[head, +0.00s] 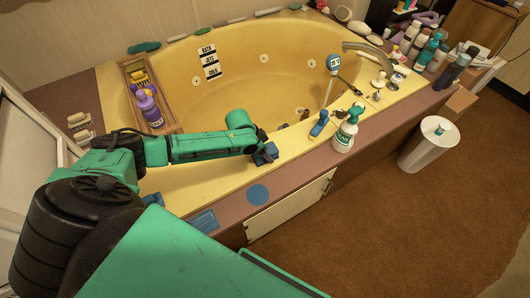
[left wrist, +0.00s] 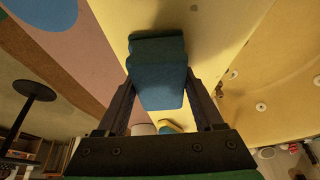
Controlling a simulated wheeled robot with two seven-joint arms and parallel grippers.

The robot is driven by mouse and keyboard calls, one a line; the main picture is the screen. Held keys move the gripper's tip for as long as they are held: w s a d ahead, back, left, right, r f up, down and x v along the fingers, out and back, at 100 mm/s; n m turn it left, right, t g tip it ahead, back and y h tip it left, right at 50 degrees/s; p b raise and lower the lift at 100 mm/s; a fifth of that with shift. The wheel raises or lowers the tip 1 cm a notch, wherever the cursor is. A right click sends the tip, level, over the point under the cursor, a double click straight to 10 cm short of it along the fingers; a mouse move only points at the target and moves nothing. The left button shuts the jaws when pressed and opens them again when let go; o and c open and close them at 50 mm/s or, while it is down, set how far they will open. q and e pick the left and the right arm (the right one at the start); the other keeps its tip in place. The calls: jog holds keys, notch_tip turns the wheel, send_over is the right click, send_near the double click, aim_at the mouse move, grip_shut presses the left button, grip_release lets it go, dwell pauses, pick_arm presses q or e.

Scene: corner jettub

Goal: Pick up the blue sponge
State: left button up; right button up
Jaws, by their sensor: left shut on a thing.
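My left gripper (left wrist: 160,100) is shut on the blue sponge (left wrist: 158,72), which sits between its two dark fingers in the left wrist view. In the head view the left arm reaches in from the left, and the left gripper (head: 262,154) is at the tub's yellow front ledge. There the sponge shows only as a small dark blue shape (head: 268,152) partly hidden by the gripper. I cannot tell whether the sponge touches the ledge. My right gripper is not in view.
The yellow corner tub (head: 240,75) lies behind the ledge. A blue-handled brush (head: 320,124) and a white-green spray bottle (head: 346,130) stand to the right. A wooden caddy (head: 128,72) holds a purple bottle (head: 149,108). A flat blue disc (head: 258,194) lies on the brown rim.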

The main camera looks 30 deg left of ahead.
pick_arm(q)
notch_tip(320, 180, up, 3)
jog(key=shift+p, duration=0.45)
notch_tip(320, 180, up, 17)
jog(key=p, duration=0.3)
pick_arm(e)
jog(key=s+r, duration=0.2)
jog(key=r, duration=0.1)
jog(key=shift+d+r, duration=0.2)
pick_arm(q)
jog(key=shift+f, duration=0.15)
